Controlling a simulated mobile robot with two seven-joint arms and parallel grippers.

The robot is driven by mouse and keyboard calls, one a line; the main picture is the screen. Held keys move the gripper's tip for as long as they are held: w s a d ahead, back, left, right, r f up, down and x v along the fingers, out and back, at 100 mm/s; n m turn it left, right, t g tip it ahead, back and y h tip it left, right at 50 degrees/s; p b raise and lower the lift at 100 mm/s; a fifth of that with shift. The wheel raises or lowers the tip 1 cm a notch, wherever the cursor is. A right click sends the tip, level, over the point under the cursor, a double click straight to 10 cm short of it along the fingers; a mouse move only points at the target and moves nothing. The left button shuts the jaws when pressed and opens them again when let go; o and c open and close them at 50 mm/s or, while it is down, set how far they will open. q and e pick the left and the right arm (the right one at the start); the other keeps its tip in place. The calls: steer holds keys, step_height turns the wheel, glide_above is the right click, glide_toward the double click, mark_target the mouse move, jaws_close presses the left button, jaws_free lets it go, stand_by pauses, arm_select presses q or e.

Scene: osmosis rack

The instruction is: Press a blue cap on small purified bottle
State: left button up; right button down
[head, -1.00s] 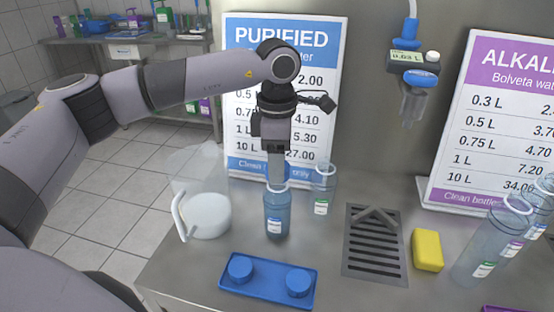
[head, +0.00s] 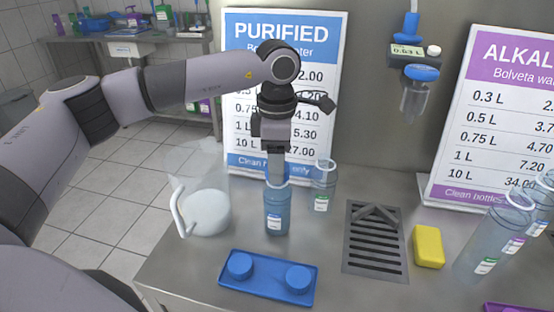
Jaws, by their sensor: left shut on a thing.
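A small blue-tinted bottle with a blue-and-white label (head: 275,222) stands upright on the steel counter. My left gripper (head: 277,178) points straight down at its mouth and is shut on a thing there. The fingers and the bottle's rim hide most of that thing, so I cannot tell whether it is a cap or the bottle's neck. Two blue caps, a left one (head: 239,266) and a right one (head: 299,278), sit on a blue tray (head: 268,289) at the front. My right gripper is not in view.
A green-labelled bottle (head: 322,188) stands close behind and right. A clear jug (head: 209,212) stands left. A dispenser (head: 414,75) hangs above the grate.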

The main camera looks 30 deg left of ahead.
arm_select(q)
steer(key=o, duration=0.3)
steer(key=c, duration=0.3)
steer(key=shift+c, duration=0.2)
steer(key=shift+s+f+b, duration=0.1)
steer(key=shift+f+b, duration=0.25)
steer(key=shift+f, duration=0.25)
stand_by(0.8)
steer(key=o, duration=1.5)
steer(key=shift+r, duration=0.15)
steer(key=shift+r, duration=0.15)
